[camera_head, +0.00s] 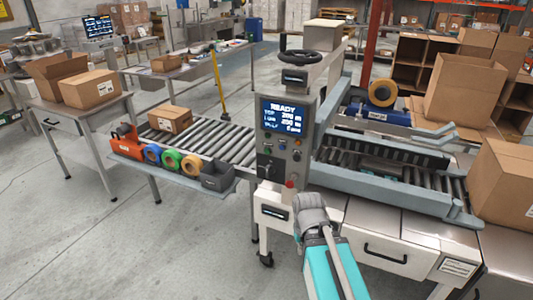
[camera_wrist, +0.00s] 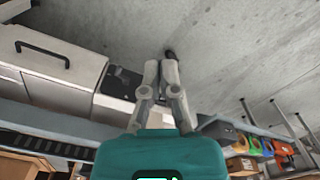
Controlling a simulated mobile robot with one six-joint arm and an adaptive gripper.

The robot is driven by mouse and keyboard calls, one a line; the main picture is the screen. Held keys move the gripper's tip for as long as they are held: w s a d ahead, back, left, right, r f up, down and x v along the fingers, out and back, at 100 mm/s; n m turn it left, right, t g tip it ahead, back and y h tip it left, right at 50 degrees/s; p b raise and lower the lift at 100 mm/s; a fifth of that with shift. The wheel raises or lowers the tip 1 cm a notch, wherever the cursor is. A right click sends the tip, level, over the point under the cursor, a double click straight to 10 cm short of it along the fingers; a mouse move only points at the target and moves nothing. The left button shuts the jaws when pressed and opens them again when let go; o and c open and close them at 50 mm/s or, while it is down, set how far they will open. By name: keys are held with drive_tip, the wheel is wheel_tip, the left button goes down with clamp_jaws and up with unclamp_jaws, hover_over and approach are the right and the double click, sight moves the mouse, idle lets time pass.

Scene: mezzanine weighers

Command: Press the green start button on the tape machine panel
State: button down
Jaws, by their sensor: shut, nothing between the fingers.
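The tape machine's grey control panel (camera_head: 284,150) stands upright mid-picture in the head view. Small buttons and a dark knob sit below the screen, with a red button (camera_head: 290,184) near the lower edge.
A roller conveyor (camera_head: 222,138) runs left of the panel, with a carton (camera_head: 170,119) and a shelf of coloured tape rolls (camera_head: 171,159). The machine's roller bed and a large carton (camera_head: 505,185) are at right. A white drawer unit (camera_head: 375,235) stands below. Open floor lies at left.

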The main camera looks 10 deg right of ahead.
sight(267, 151)
drive_tip(key=shift+w, duration=0.1)
idle(0.3)
drive_tip(key=w+a+r+m+t+y+b, duration=0.1)
drive_tip(key=w+a+t, duration=0.3)
drive_tip(key=w, duration=0.7)
drive_tip(key=w+a+r+m+t+y+b, duration=0.1)
drive_tip(key=w+a+r+t+b, duration=0.3)
drive_tip(key=w, duration=0.6)
drive_tip(key=w+a+r+m+t+y+b, duration=0.2)
drive_tip(key=w+t, duration=0.5)
drive_tip(key=w, duration=0.4)
drive_tip(key=shift+w+a+r+t, duration=0.35)
drive_tip(key=shift+a+r, duration=0.35)
drive_tip(key=shift+a, duration=0.5)
drive_tip(key=shift+s, duration=0.1)
drive_tip(key=shift+w+d, duration=0.75)
drive_tip(key=shift+w, duration=0.5)
drive_tip(key=shift+w+d, duration=0.7)
drive_tip(key=shift+w, duration=0.6)
drive_tip(key=shift+w+d, duration=0.75)
drive_tip(key=shift+w, duration=0.5)
